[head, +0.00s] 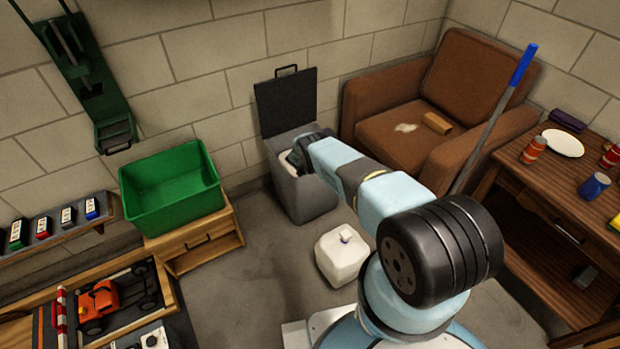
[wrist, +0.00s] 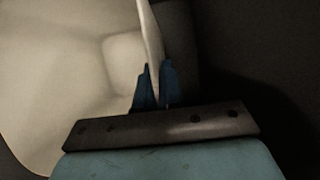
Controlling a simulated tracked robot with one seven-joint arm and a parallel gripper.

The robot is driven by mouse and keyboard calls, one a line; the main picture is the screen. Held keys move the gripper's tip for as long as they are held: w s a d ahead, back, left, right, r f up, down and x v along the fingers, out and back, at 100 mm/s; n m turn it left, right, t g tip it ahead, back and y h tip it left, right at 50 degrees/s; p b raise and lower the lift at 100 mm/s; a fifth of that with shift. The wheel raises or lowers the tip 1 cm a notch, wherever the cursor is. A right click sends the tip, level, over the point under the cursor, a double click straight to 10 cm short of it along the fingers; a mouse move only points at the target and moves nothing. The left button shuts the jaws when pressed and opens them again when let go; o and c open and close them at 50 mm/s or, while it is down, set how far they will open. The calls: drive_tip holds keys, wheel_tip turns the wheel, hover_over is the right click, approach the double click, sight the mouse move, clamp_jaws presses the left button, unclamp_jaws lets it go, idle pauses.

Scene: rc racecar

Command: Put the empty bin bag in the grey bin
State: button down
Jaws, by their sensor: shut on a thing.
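The grey bin (head: 308,197) stands against the back wall with its dark lid (head: 285,102) raised. A whitish bag (head: 288,166) shows in the bin's mouth, and its pale wall (wrist: 55,75) fills the left of the wrist view. My gripper (head: 297,158) is at the bin's opening, with my wrist hiding part of the mouth. In the wrist view my blue fingertips (wrist: 154,78) are shut on a thin upright edge of the bag. How far the bag is seated in the bin is hidden.
A white lump-shaped object (head: 341,260) with a small purplish top stands on the floor in front of the bin. A green crate (head: 172,190) is left of the bin. A brown armchair (head: 390,127) and a broom-like pole (head: 497,115) are to the right.

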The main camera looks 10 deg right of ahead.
drive_tip(key=shift+f, duration=0.35)
drive_tip(key=c, duration=1.3)
unclamp_jaws()
drive_tip(key=shift+r, duration=0.7)
drive_tip(key=v, duration=1.2)
